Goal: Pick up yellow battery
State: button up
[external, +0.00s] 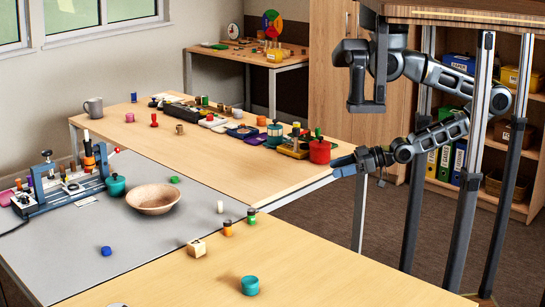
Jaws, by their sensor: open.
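My gripper (338,170) is at the right edge of the wooden table, beside and close to a red pot (320,151) with a green knob. It is small and seen from the side, and its jaws are open. I cannot make out anything between them. No clearly yellow battery can be singled out. Two small battery-like cylinders stand near the front table's edge: an orange one with a dark top (227,229) and a green and dark one (251,216). A white cylinder (220,207) stands on the grey mat (165,235).
A wooden bowl (153,199), a teal pot (116,185) and a blue clamp rack (60,192) are on the mat.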

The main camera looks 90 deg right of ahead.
jog(key=w+d+f+m+h, duration=0.1)
jog(key=w+d+f+h, duration=0.25)
jog(key=w+d, duration=0.65)
jog(key=w+d+f+m+h, duration=0.15)
jog(key=w+d+h, duration=0.35)
jog(key=w+d, duration=0.5)
jog(key=w+d+r+g+h, duration=0.1)
jog(key=d+r+g+h, duration=0.35)
jog(key=d, duration=1.05)
jog(key=w+d+r+t+h, duration=0.1)
jog(key=d+r, duration=0.6)
jog(key=d, duration=0.9)
jog(key=m+g+y+b, duration=0.2)
jog(key=m+y+b, duration=0.25)
jog(key=b, duration=0.45)
send_over(299, 123)
jog(key=a, duration=0.5)
notch_tip(299, 123, down, 11)
jog(key=shift+t+y, duration=0.75)
jog(key=shift+t, duration=0.1)
jog(key=s+f+b, duration=0.1)
jog(key=s, duration=0.1)
jog(key=s+f, duration=0.1)
jog(key=s, duration=0.1)
jog(key=s+d+f+b, duration=0.1)
jog(key=s, duration=0.1)
jog(key=shift+b, duration=0.3)
jog(key=shift+b+x, duration=0.35)
jog(key=shift+x, duration=3.4)
jog(key=shift+c, duration=0.2)
